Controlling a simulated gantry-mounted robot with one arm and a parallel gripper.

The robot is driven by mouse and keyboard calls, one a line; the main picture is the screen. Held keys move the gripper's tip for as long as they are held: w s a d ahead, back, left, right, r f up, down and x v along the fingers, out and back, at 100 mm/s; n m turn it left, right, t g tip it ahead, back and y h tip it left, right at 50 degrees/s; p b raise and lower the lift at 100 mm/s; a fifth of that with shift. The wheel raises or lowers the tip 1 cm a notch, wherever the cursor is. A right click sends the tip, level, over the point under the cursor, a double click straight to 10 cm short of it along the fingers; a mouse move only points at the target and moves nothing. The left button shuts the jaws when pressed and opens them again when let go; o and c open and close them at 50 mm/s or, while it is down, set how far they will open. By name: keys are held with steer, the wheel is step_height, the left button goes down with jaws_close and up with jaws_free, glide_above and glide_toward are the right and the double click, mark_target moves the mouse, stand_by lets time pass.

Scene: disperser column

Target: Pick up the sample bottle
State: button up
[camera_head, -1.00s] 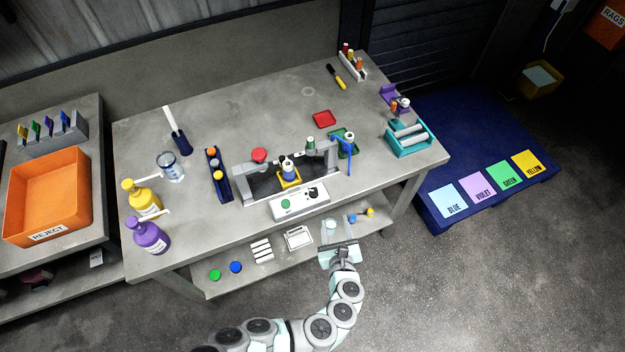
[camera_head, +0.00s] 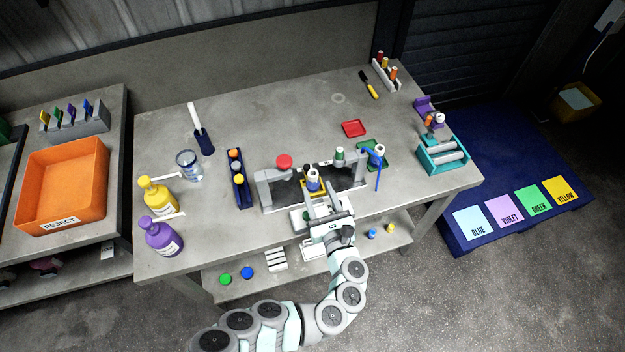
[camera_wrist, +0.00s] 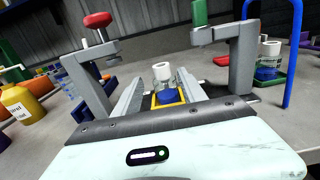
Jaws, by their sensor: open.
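The sample bottle (camera_head: 313,181) is small and clear, with a white cap and blue contents. It stands upright in a yellow holder (camera_head: 304,194) in the middle of the grey disperser frame (camera_head: 265,191). In the wrist view the bottle (camera_wrist: 163,82) shows between my two fingers, with the yellow holder (camera_wrist: 181,98) around its base. My gripper (camera_head: 323,198) is open and empty at the front of the frame, low over the control box (camera_head: 298,217), which it partly hides. I cannot tell whether the fingertips reach past the bottle.
The frame's posts flank my gripper, with a red knob (camera_head: 284,161) at left and a green part (camera_head: 339,154) at right. A blue hooked rod (camera_head: 378,174) and a similar white-capped bottle (camera_head: 378,152) on a green tray stand right. Yellow (camera_head: 157,193) and purple (camera_head: 163,238) bottles stand left.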

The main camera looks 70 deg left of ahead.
mark_target(315, 179)
steer(key=shift+w+a, duration=0.25)
steer(key=shift+a, duration=1.3)
steer(key=shift+w+a, duration=0.2)
steer(key=shift+a, duration=1.35)
steer(key=shift+c, duration=0.3)
jaws_close()
